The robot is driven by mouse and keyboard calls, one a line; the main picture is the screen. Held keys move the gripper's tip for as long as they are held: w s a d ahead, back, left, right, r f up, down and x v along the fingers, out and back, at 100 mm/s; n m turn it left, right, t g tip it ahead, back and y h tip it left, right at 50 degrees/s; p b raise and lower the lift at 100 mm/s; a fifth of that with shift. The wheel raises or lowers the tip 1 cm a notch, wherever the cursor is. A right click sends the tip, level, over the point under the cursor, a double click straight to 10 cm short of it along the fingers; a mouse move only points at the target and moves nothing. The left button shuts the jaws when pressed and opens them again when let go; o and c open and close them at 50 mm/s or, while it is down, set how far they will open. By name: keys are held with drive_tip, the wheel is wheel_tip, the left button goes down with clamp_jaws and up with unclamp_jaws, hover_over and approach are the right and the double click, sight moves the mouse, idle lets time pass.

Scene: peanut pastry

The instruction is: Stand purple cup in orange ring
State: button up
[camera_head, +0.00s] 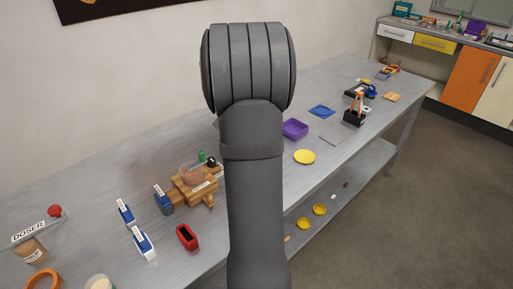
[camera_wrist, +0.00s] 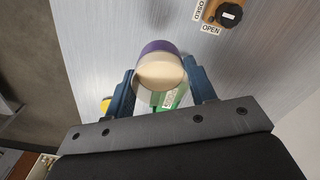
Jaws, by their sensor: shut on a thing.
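In the wrist view, my gripper (camera_wrist: 160,78) is shut on the purple cup (camera_wrist: 158,47), with one blue finger on each side. The cup shows a purple band and a cream face and is held over or near the grey bench top; its height above it is hard to tell. The orange ring (camera_head: 43,279) lies on the bench at the lower left of the head view, partly cut off by the frame edge. In the head view my own arm hides the gripper and the held cup.
A doser (camera_head: 30,228) and a cream cup (camera_head: 98,283) stand near the ring. A dark knob (camera_wrist: 229,14) labelled OPEN shows in the wrist view.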

drive_tip(key=s+a+r+n, duration=0.2)
drive_tip(key=s+a, duration=0.4)
drive_tip(key=a, duration=0.5)
drive_tip(key=s+a+r+n, duration=0.1)
drive_tip(key=s+a+n, duration=0.1)
drive_tip(key=s+a, duration=0.6)
drive_tip(key=s+a+r+n, duration=0.1)
drive_tip(key=s+a+r, duration=0.15)
drive_tip(key=a, duration=1.05)
drive_tip(key=s+a+n, duration=0.2)
drive_tip(key=s+a, duration=0.3)
drive_tip(key=s, duration=0.4)
drive_tip(key=s+a+f+n, duration=0.1)
drive_tip(key=s+a+n, duration=0.1)
drive_tip(key=s+a, duration=0.3)
drive_tip(key=s+a+n, duration=0.3)
drive_tip(key=s+a, duration=0.2)
drive_tip(key=s, duration=0.9)
drive_tip(key=shift+a+f, duration=0.3)
drive_tip(key=shift+f, duration=0.05)
drive_tip(key=shift+f, duration=6.4)
drive_tip(key=shift+f, duration=0.6)
drive_tip(key=o, duration=1.1)
